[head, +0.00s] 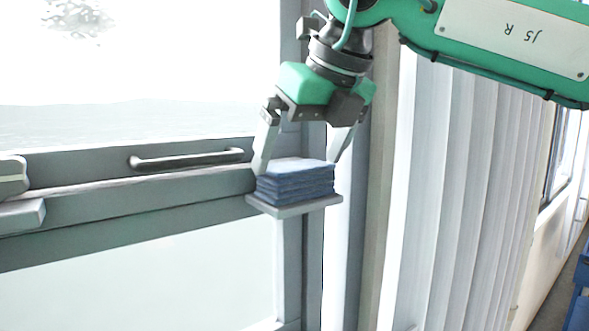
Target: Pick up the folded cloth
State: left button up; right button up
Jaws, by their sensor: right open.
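The folded cloth (294,183) is a blue stack of several layers with a paler top. It lies on a small grey shelf (296,207) in the middle of the head view. My right gripper (298,165) comes down from above with its two fingers spread, one at the left side of the cloth and one by its far right side. The jaws are open around the cloth; I cannot tell whether the fingers touch it. My left gripper cannot be made out.
A grey frame with a bar handle (187,158) runs to the left of the shelf, with pale panes above and below. White vertical pleats (460,190) hang on the right. A grey part (18,195) shows at the left edge. Blue objects (580,305) stand at the lower right.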

jog(key=p+x, duration=0.1)
jog(key=x, duration=0.1)
jog(key=shift+w+a+f+p, duration=0.1)
jog(key=shift+w+f+p, duration=0.1)
jog(key=shift+f+p, duration=0.15)
jog(key=shift+w+a+f, duration=0.15)
jog(key=shift+w+f, duration=0.1)
jog(key=shift+f, duration=0.05)
jog(key=shift+s, duration=0.15)
jog(key=c, duration=0.4)
pick_arm(q)
jog(key=shift+s+r, duration=0.2)
jog(key=shift+r, duration=1.05)
pick_arm(e)
jog(key=c, duration=0.3)
pick_arm(q)
jog(key=shift+f, duration=0.1)
pick_arm(e)
jog(key=shift+r, duration=0.1)
jog(key=shift+r+b, duration=0.35)
jog(key=shift+r, duration=0.15)
notch_tip(320, 180, up, 10)
jog(key=b, duration=0.3)
notch_tip(320, 180, up, 7)
send_over(296, 165)
pick_arm(q)
jog(key=shift+f, duration=1.5)
pick_arm(e)
jog(key=shift+w+r, duration=0.2)
jog(key=shift+r, duration=0.75)
